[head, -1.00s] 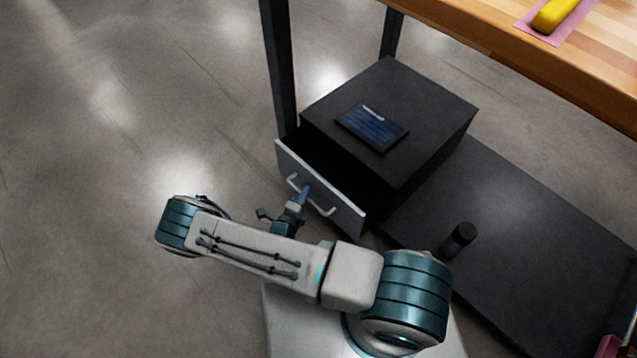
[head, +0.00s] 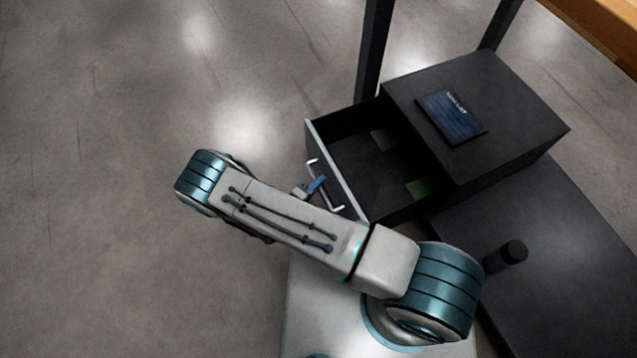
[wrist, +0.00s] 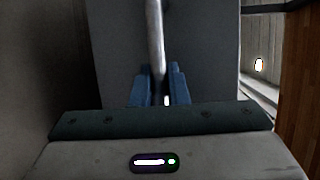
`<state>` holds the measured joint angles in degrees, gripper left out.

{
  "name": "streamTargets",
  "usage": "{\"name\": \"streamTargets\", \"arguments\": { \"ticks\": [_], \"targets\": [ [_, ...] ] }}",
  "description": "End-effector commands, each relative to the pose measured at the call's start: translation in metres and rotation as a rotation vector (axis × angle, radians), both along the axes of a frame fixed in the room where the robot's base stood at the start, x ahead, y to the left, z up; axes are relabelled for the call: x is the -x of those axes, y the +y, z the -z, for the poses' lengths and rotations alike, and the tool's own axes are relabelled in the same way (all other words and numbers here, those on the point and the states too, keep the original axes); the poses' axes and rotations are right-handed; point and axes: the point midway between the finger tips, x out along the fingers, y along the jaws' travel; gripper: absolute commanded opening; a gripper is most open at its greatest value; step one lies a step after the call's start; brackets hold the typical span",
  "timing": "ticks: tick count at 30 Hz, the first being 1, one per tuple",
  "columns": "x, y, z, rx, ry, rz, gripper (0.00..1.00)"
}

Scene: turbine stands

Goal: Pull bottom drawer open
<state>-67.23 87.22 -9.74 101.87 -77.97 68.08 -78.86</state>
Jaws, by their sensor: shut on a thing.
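The bottom drawer (head: 355,165) of a black cabinet (head: 500,95) is pulled well out in the head view, and its dark inside shows. My gripper (head: 318,185) is at the silver bar handle (head: 338,208) on the grey drawer front. In the wrist view, the blue fingers (wrist: 160,88) are shut on the handle (wrist: 155,40), one finger on each side, with the drawer front (wrist: 205,60) behind. My arm hides part of the drawer front's lower end.
A dark tablet-like panel (head: 451,116) lies on top of the cabinet. A black cylinder (head: 506,256) is on the dark low shelf (head: 560,240) at right. A table leg (head: 374,50) rises behind the drawer. The floor (head: 110,130) at left is clear.

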Motion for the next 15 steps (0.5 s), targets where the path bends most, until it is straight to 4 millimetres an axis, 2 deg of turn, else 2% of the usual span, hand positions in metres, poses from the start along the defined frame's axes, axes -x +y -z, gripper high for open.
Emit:
{"name": "streamTargets", "arguments": {
  "ticks": [7,8,10,15],
  "targets": [
    [0.0014,-0.0015,0.0009,0.000,0.003,0.005,0.00],
    [0.0014,-0.0015,0.0009,0.000,0.003,0.005,0.17],
    [0.0014,-0.0011,0.0010,0.000,0.003,0.004,0.36],
    [0.0010,0.0000,0.0005,0.000,0.002,0.001,0.36]
  ]
}}
